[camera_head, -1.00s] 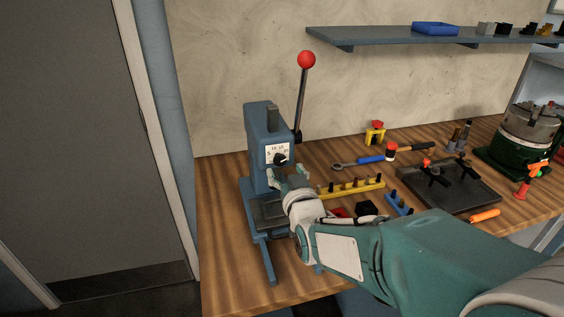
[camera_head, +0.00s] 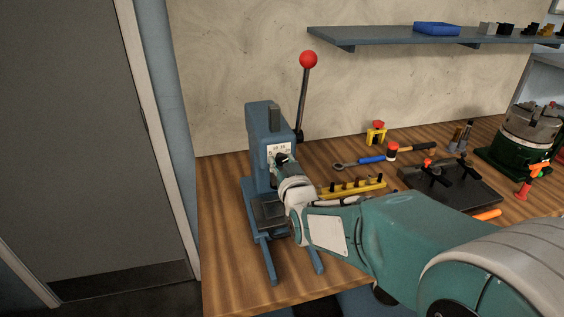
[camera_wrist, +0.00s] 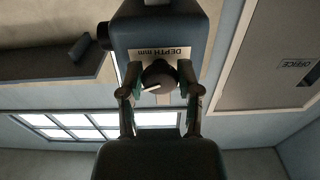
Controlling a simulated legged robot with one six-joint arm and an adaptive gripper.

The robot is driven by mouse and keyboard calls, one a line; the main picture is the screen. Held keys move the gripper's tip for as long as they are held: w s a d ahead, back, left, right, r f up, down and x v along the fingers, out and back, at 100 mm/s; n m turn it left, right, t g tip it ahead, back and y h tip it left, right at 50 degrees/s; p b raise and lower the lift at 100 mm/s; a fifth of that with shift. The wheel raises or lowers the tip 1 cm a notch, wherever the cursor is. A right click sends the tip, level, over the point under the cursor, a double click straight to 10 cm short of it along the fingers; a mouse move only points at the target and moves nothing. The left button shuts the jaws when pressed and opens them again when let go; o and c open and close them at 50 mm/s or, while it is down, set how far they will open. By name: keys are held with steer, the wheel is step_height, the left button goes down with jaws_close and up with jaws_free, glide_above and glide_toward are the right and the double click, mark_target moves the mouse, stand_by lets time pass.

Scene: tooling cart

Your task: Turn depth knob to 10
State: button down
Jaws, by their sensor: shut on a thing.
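The depth knob is a dark round knob (camera_wrist: 158,77) with a white pointer line, on the front of the blue press (camera_head: 262,128). A white dial plate (camera_wrist: 160,54) marked "DEPTH mm" lies behind it and appears upside down in the wrist view. My gripper (camera_wrist: 158,80) is shut on the knob, one finger on each side. In the head view the gripper (camera_head: 281,164) reaches the press front and hides most of the knob and part of the dial. The exact number at the pointer cannot be read.
A red-balled lever (camera_head: 308,60) rises at the press's right. A yellow rack (camera_head: 352,188), a blue-handled tool (camera_head: 371,160) and a black tray (camera_head: 450,188) lie to the right on the wooden bench (camera_head: 222,215). A shelf (camera_head: 380,36) hangs above.

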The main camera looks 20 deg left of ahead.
steer(key=shift+n, duration=0.3)
steer(key=n, duration=0.3)
steer(key=shift+n, duration=0.3)
steer(key=n, duration=0.4)
steer(key=shift+n, duration=0.3)
steer(key=n, duration=0.4)
steer(key=shift+n, duration=2.5)
